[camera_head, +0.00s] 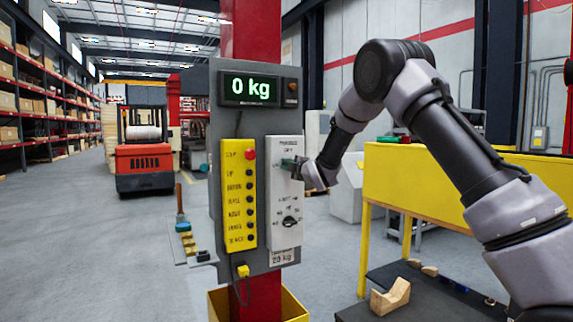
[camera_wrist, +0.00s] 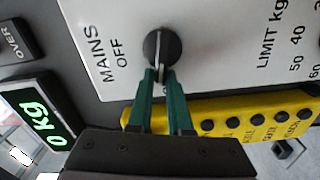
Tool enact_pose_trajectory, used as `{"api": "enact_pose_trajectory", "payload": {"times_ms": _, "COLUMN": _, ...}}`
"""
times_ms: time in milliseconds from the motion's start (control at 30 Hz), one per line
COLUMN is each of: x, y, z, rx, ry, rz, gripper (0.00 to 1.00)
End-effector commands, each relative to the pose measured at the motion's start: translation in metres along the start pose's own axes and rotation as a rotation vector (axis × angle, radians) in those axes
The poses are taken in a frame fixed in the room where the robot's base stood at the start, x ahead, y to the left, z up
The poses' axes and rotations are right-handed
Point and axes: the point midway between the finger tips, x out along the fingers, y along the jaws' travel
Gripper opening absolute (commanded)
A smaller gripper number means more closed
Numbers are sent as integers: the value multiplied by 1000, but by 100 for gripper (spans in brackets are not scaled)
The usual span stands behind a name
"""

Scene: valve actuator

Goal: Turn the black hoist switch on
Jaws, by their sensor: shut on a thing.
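The black hoist switch (camera_wrist: 162,44) is a round black knob with a raised grip. It sits on a white panel beside the words MAINS and OFF in the wrist view. My gripper (camera_wrist: 160,74) has its two green fingers closed on the knob's raised grip, coming from below in that view.
A second black knob (camera_head: 290,221) with a LIMIT kg scale is lower on the panel. A yellow button strip (camera_head: 241,195) stands left of it. A display (camera_head: 250,88) above reads 0 kg. A yellow table (camera_head: 420,180) is at right; a red forklift (camera_head: 143,160) stands behind.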

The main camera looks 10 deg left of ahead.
Motion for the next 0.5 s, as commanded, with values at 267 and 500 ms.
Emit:
{"api": "enact_pose_trajectory", "payload": {"times_ms": 267, "x": -2, "y": -10, "z": 12, "rx": -137, "ry": -21, "rz": -14, "gripper": 0}}
{"api": "enact_pose_trajectory", "payload": {"times_ms": 500, "x": -2, "y": -10, "z": 14, "rx": -187, "ry": -22, "rz": -13, "gripper": 0}}
